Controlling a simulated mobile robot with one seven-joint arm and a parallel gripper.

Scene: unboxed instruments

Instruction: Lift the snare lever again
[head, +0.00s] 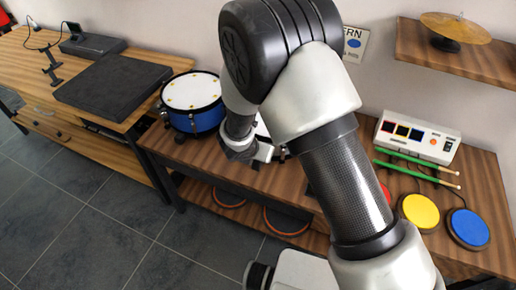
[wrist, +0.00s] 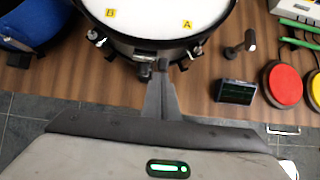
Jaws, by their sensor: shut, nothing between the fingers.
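The snare drum, with a white head marked B and A and a dark shell, stands at the top of the wrist view (wrist: 150,24). In the head view my arm hides most of it. My gripper (wrist: 161,80) is shut and empty, with its narrow fingertips at the near side of the drum's rim. A small dark knob-like part (wrist: 162,65) on the drum's side, perhaps the snare lever, is right at the fingertips. I cannot tell whether they touch it or whether it is up or down.
A blue drum (head: 195,121) stands to the left. A small dark display (wrist: 234,92), red pad (wrist: 285,84) and yellow pad (head: 419,211) are to the right. A drum module (head: 416,136) and green sticks (head: 415,170) lie behind the pads. A cymbal (head: 456,27) sits above.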

